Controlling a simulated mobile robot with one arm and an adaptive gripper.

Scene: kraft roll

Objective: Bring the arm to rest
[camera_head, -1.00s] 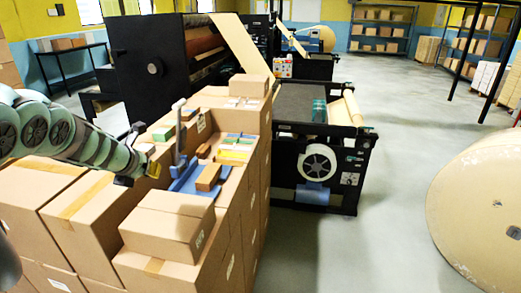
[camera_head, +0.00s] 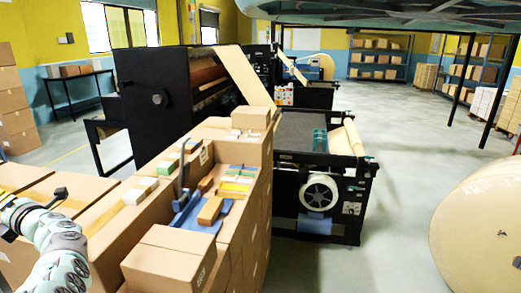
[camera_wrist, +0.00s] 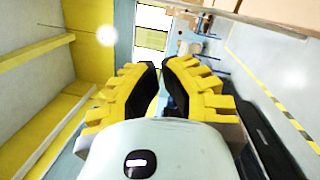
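My arm shows at the lower left of the head view, low over the carton stack, partly cut off by the frame edge. My gripper is not clear there. In the wrist view my gripper (camera_wrist: 162,66) has yellow segmented fingers with black inner pads. A narrow gap shows between the fingers, and nothing is held. The wrist view looks out over yellow wall, a window and floor, with no object close to the fingertips.
Stacked cartons (camera_head: 168,252) stand in front, bearing a blue tray (camera_head: 196,218) and small blocks. The black roll machine (camera_head: 150,75) stands behind. A large kraft roll (camera_head: 485,225) is at right. Grey floor (camera_head: 395,170) lies clear between. A large curved grey shape covers the upper right.

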